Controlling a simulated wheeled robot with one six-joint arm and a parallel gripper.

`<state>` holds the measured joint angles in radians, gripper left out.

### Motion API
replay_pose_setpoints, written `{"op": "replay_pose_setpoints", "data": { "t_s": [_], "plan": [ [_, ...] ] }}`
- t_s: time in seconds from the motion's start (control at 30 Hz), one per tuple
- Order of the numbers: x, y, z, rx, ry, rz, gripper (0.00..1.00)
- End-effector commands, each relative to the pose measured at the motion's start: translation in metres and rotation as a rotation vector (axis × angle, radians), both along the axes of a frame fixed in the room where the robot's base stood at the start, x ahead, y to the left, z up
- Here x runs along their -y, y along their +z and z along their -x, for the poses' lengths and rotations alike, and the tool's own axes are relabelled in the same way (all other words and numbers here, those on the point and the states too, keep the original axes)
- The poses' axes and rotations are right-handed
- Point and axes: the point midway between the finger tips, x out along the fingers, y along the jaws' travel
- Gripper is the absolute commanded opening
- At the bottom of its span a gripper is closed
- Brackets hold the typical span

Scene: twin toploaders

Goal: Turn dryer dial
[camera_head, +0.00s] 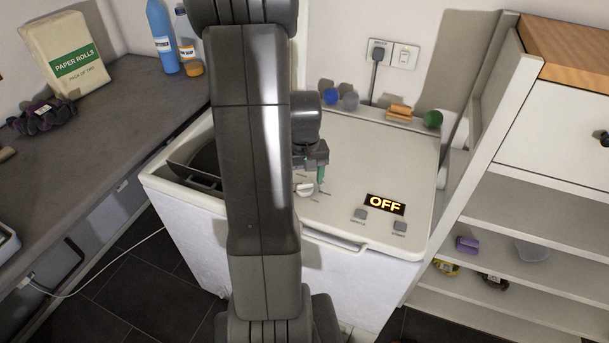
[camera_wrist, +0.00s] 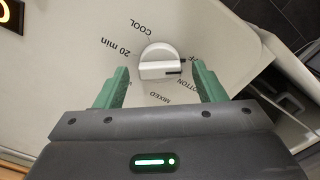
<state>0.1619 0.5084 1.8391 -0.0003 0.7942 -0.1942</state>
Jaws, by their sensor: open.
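The dryer dial (camera_wrist: 160,62) is a white round knob with a raised grip bar on the machine's pale top panel. Around it I read "COOL", "20 min", "MIXED", "COTTON" and a partly hidden label ending in F. A dark pointer mark on the bar faces the side of that hidden label and "COTTON". My gripper (camera_wrist: 160,82) is open, with one green finger on each side of the dial; I cannot tell whether either touches it. In the head view the dial (camera_head: 304,189) sits beside my gripper (camera_head: 319,176), partly hidden by my arm.
The dryer's display (camera_head: 385,204) reads "OFF", with two grey buttons below it. A sponge (camera_head: 398,112), a green ball (camera_head: 433,119) and blue and grey balls line the panel's back edge. A shelf unit (camera_head: 540,215) stands right, a dark counter (camera_head: 110,110) left.

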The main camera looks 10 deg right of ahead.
Motion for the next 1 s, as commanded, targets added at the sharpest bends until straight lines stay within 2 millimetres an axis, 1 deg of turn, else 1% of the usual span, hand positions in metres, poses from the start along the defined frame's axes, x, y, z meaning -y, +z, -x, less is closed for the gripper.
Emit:
{"op": "replay_pose_setpoints", "data": {
  "t_s": [0.13, 0.27, 0.5, 0.6, 0.7, 0.83, 1.0],
  "plan": [
    [0.0, 0.007, -0.001, 0.004, 0.0, 0.001, 0.64],
    [0.0, 0.026, -0.001, 0.006, 0.0, 0.001, 0.64],
    [0.0, 0.082, -0.001, 0.007, 0.0, 0.001, 0.64],
    [0.0, 0.103, -0.001, 0.006, 0.0, 0.001, 0.64],
    [0.0, 0.119, -0.001, 0.004, 0.0, 0.001, 0.64],
    [0.0, 0.132, -0.001, 0.003, 0.0, 0.001, 0.64],
    [0.0, 0.138, 0.0, 0.0, 0.0, 0.0, 0.64]
  ]
}}
